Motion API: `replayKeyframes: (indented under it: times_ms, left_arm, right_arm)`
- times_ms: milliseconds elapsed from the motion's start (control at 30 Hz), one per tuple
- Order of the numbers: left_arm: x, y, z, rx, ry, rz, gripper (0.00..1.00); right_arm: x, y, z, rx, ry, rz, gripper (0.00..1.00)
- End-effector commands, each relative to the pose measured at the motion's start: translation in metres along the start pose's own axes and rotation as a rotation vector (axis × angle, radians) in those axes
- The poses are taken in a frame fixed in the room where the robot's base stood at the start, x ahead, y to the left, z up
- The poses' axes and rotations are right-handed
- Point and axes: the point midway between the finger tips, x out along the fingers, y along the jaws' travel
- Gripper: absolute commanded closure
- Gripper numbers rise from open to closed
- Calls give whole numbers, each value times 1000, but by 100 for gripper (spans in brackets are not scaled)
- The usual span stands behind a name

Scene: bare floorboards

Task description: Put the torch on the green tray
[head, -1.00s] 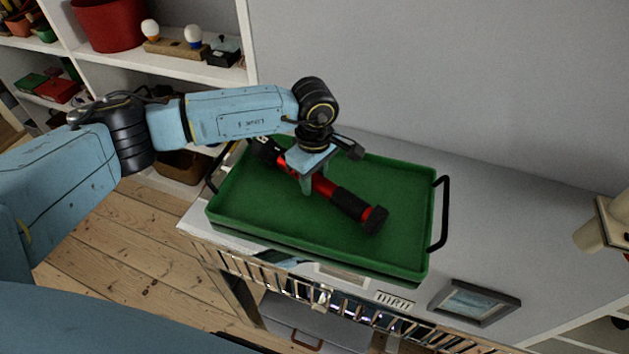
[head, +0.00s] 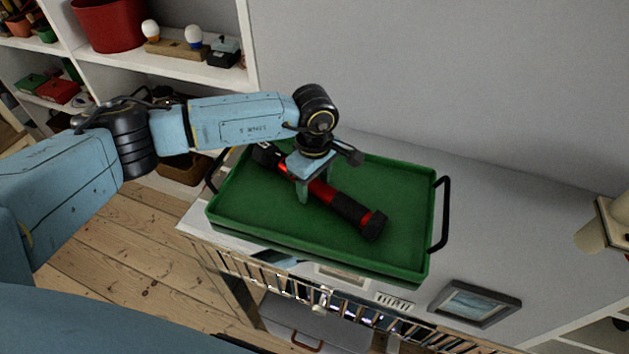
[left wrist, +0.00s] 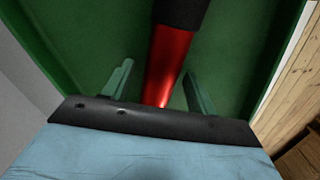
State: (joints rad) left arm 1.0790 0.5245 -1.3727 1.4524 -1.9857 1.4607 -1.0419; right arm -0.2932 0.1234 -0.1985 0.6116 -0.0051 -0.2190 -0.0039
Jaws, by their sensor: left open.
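The torch (head: 347,207) is red with black ends and lies slantwise in the green tray (head: 400,258), which has raised walls and black handles. My left gripper (head: 303,192) is over the middle of the torch and hides part of it. In the left wrist view, the torch's red body (left wrist: 168,62) runs between the two fingers of my left gripper (left wrist: 158,92), with a gap to the finger on each side. The jaws are open. The tray's green floor (left wrist: 95,40) shows behind them. My right gripper is not in view.
The tray stands on a light sideboard (head: 480,215) against a grey wall. A small framed picture (head: 472,303) lies at the tray's right front. White shelves (head: 180,66) with a red pot (head: 108,22) stand at the left. A beige object (head: 600,232) is at the right edge.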

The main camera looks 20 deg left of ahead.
Motion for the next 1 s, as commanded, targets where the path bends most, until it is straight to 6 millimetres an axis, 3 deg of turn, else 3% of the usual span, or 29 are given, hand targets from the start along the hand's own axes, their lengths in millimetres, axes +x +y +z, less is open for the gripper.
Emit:
replayKeyframes:
  times_ms: [600,1000]
  left_arm:
    - [-111,1,0,0,0,3,42]
    - [-122,0,0,0,0,0,42]
  right_arm:
    - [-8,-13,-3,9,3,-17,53]
    - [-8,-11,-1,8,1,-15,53]
